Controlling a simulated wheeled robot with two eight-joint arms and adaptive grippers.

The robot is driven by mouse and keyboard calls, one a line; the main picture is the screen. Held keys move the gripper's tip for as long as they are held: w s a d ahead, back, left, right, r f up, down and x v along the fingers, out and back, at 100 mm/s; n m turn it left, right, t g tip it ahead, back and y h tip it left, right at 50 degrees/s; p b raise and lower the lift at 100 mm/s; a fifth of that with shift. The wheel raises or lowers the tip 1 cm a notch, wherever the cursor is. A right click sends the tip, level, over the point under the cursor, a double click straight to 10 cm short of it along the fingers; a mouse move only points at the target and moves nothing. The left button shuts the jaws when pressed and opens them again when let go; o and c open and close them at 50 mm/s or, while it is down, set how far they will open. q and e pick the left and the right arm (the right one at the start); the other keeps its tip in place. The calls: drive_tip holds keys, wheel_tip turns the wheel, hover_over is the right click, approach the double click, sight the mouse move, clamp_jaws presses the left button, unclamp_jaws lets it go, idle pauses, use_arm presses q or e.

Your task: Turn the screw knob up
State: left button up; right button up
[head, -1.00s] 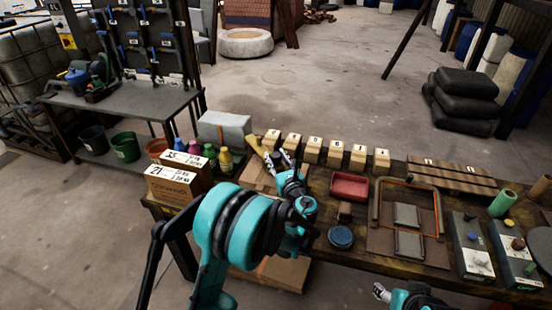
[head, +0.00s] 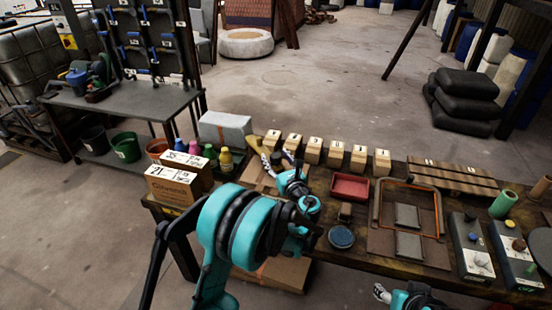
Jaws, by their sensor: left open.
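Two grey control boxes stand at the right end of the workbench. The left box (head: 463,256) carries a pale knob (head: 481,259) and a small blue one. The right box (head: 506,262) carries a dark red knob (head: 519,244) and a yellow one. I cannot tell which of these, if any, is the screw knob. My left gripper (head: 270,160) is over the bench's left part, close to a yellow-handled tool (head: 254,144), open and far from the boxes. My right gripper (head: 380,293) is at the bench's front edge, left of the boxes; its jaws are too small to read.
Several numbered wooden blocks (head: 313,150) line the back of the bench (head: 345,262). A red tray (head: 350,187), a blue round lid (head: 341,237) and a metal frame (head: 376,208) with grey pads lie mid-bench. A green cylinder (head: 503,203) stands behind the boxes. Cardboard boxes (head: 172,190) stand left.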

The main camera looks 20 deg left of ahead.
use_arm(q)
drive_tip(key=v, duration=1.2)
drive_tip(key=s+a+n+g+h, duration=0.4)
drive_tip(key=s+a+n+g, duration=0.2)
drive_tip(key=s+a+n, duration=0.45)
drive_tip(key=s+d+f+n+h, duration=0.1)
drive_tip(key=s+d+n+h, duration=0.2)
drive_tip(key=s+n, duration=0.5)
drive_tip(key=s+d+f+n+g+h, duration=0.1)
drive_tip(key=s+d+n+h, duration=0.2)
drive_tip(key=s+n, duration=0.5)
drive_tip(key=shift+s+f+n+h, duration=0.15)
drive_tip(key=shift+s+n+h, duration=0.2)
drive_tip(key=shift+n, duration=0.7)
drive_tip(key=shift+c, duration=0.4)
